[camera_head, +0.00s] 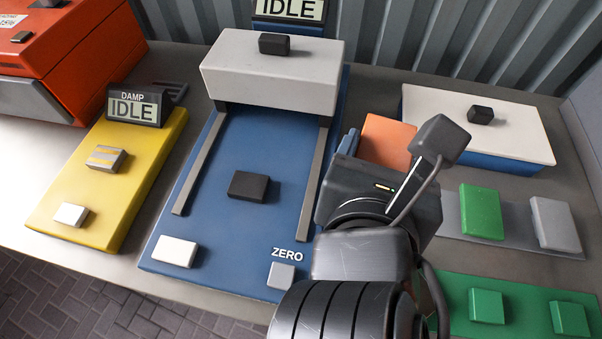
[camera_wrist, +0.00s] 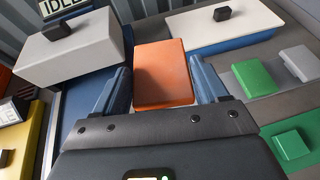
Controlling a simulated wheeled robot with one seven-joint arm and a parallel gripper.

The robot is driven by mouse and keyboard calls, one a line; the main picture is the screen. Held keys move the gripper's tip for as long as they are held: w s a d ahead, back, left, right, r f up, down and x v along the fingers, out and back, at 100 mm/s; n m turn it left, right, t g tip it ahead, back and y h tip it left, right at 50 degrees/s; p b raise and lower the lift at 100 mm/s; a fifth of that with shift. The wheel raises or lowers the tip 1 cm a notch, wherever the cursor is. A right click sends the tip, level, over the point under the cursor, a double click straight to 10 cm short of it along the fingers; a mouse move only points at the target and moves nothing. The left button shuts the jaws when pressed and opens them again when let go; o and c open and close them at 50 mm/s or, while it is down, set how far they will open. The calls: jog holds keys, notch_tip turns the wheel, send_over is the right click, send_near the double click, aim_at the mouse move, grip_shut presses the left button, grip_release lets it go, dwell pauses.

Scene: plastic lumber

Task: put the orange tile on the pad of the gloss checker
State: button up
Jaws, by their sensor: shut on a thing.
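The orange tile (camera_head: 388,141) is held by my gripper (camera_wrist: 163,74), which is shut on it with one blue finger at each side. In the wrist view, the tile (camera_wrist: 165,83) lies flat between the fingers. The blue device (camera_head: 268,140) with a ZERO button and a white hood looks like the gloss checker, though no name for it is readable. A dark square pad (camera_head: 248,186) sits in the middle of its blue bed, bare. My gripper is right of this bed. My wrist hides part of the tile and the bed's right edge.
A yellow DAMP device (camera_head: 115,180) stands left. A white-lidded blue box (camera_head: 500,125), green and grey tiles, and a green panel (camera_head: 455,309) are at right.

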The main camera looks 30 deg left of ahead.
jog(key=s+a+n+y, duration=0.2)
jog(key=s+a, duration=0.2)
jog(key=a, duration=0.2)
jog(key=b, duration=0.2)
send_over(245, 202)
notch_tip(245, 202, down, 7)
jog(key=shift+d, duration=0.15)
jog(key=shift+f, duration=2.05)
jog(key=o, duration=1.1)
jog(key=shift+f, duration=0.1)
jog(key=shift+c, duration=0.2)
